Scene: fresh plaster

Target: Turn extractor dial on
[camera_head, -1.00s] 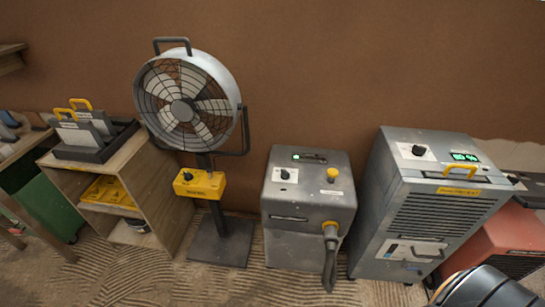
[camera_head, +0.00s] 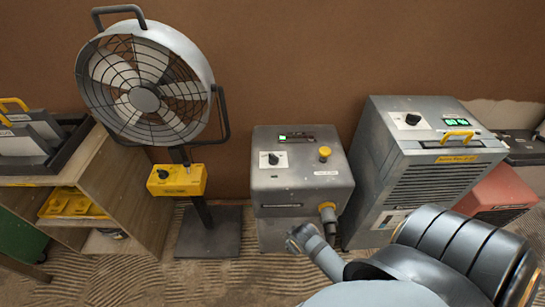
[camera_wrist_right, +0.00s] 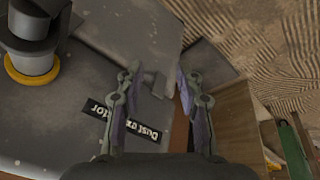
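The extractor (camera_head: 297,188) is a grey metal box against the wall in the head view. Its black dial (camera_head: 273,159) sits on a white plate at the left of its sloped top panel. A yellow knob (camera_head: 324,153) and a small display (camera_head: 296,136) are also there. My right gripper (camera_wrist_right: 158,75) is open and empty in the right wrist view, in front of the extractor's grey face. The dust extractor label (camera_wrist_right: 128,122) appears upside down behind its fingers. The dial is not visible in that view. My left gripper is not in view.
A fan (camera_head: 145,95) with a yellow control box (camera_head: 177,180) stands left of the extractor, beside a wooden shelf (camera_head: 130,185). A grey dehumidifier-like unit (camera_head: 440,185) stands close on the right. A hose connector (camera_wrist_right: 32,65) protrudes from the extractor's front.

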